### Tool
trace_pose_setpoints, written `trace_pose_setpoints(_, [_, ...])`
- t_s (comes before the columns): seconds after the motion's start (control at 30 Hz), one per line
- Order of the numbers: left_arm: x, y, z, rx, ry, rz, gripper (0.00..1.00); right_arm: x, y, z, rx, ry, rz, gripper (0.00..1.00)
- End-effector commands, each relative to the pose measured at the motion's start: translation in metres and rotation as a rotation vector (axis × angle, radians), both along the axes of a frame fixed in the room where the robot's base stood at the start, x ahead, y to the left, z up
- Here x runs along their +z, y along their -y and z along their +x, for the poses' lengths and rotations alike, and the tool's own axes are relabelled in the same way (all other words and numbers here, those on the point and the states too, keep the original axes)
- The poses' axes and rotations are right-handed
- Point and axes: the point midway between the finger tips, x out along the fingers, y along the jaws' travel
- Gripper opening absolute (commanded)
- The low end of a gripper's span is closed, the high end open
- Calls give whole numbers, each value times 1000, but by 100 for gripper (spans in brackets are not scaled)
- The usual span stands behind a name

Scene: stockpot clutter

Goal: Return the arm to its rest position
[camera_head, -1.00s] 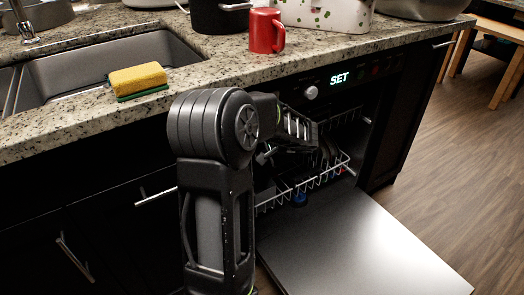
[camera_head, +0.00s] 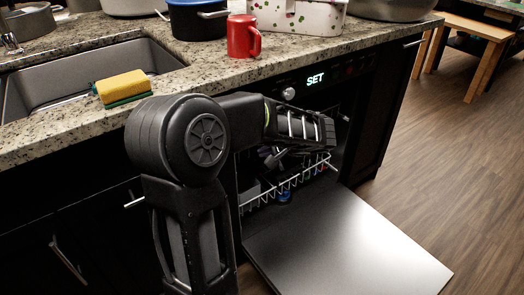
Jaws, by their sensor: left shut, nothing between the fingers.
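My left arm (camera_head: 178,140) rises from the bottom of the view, bends at its elbow and reaches right, in front of the open dishwasher. My left gripper (camera_head: 272,158) is small and dark below the forearm, over the dishwasher rack. It is shut and holds nothing. Its fingers are partly hidden by the arm and hard to make out against the dark interior. My right gripper is not in view.
The dishwasher door (camera_head: 350,245) lies open, low on the right. Its wire rack (camera_head: 290,184) is under my forearm. On the counter (camera_head: 200,72) are a sponge (camera_head: 122,87), a red mug (camera_head: 243,37) and several pots. Wooden floor (camera_head: 440,140) is clear at right.

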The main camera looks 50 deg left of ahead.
Motion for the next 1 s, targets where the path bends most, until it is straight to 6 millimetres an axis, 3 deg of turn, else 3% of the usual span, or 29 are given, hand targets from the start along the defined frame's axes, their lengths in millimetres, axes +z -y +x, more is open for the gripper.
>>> trace_pose_setpoints(0.53, [-1, 0, 1, -8, -4, -2, 0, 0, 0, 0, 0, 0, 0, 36])
trace_pose_setpoints(0.67, [-9, 10, 15, -65, 21, -51, 0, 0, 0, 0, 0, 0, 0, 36])
trace_pose_setpoints(0.77, [-31, 37, 31, -133, 66, -167, 0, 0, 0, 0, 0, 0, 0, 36])
trace_pose_setpoints(0.87, [-64, 84, 48, -207, 113, -328, 0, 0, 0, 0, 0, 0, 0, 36])
trace_pose_setpoints(1.0, [-125, 173, 63, -287, 175, -596, 0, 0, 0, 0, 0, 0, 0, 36])
